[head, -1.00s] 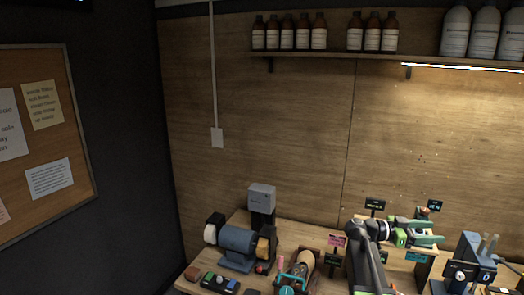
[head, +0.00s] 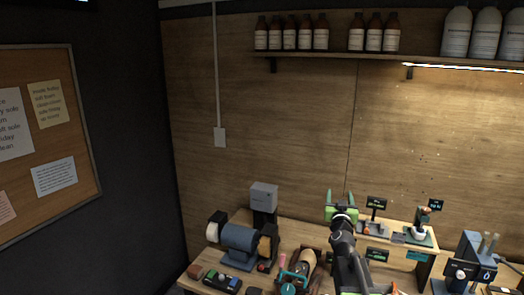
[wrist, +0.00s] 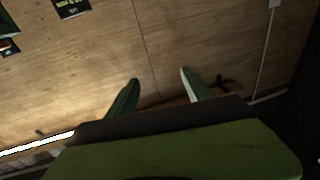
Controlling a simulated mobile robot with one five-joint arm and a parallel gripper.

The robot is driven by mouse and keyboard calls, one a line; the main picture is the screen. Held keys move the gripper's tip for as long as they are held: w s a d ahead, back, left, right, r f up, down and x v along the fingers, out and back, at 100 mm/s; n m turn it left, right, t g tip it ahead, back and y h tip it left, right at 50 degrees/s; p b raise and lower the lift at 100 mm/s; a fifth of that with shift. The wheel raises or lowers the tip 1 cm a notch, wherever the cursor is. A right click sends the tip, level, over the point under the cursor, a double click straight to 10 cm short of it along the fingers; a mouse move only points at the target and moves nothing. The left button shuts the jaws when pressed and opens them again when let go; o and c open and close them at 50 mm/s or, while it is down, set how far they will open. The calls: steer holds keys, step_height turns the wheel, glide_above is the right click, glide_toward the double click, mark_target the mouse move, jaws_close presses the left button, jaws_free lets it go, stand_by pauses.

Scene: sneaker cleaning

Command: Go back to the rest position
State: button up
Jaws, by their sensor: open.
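My gripper (head: 342,198) is raised above the workbench in the head view, its two green fingers pointing up toward the wooden wall. In the wrist view my gripper (wrist: 160,88) shows its fingers spread apart with nothing between them, only wall behind. My dark arm rises from the bottom of the head view, in front of part of the bench.
The bench (head: 300,236) holds a blue grinder-like machine (head: 239,239), a shoe (head: 302,262) and a blue stand with posts (head: 474,257). A small raised shelf (head: 398,239) carries signs. A wall shelf (head: 330,55) holds bottles. The wall's middle is clear.

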steer(key=s+a+f+n+g+y, duration=0.2)
steer(key=s+a+f+g+y, duration=0.2)
steer(key=a+f, duration=0.35)
steer(key=s+a+f+n+g+y, duration=0.3)
steer(key=s+a+f+g, duration=0.1)
steer(key=a+f, duration=0.35)
steer(key=s+d+f+m+g+h+b, duration=0.1)
steer(key=s+d+f+g+h, duration=0.1)
steer(key=s+f+g, duration=0.65)
steer(key=s+d+f+m+g+h+b, duration=0.15)
steer(key=s+f, duration=0.35)
steer(key=s, duration=0.9)
step_height(320, 180, down, 13)
steer(key=b, duration=1.2)
steer(key=shift+a+r+g+y+b, duration=0.15)
steer(key=shift+a+g+y+b, duration=0.15)
steer(key=shift+y, duration=0.05)
steer(key=shift+r, duration=0.1)
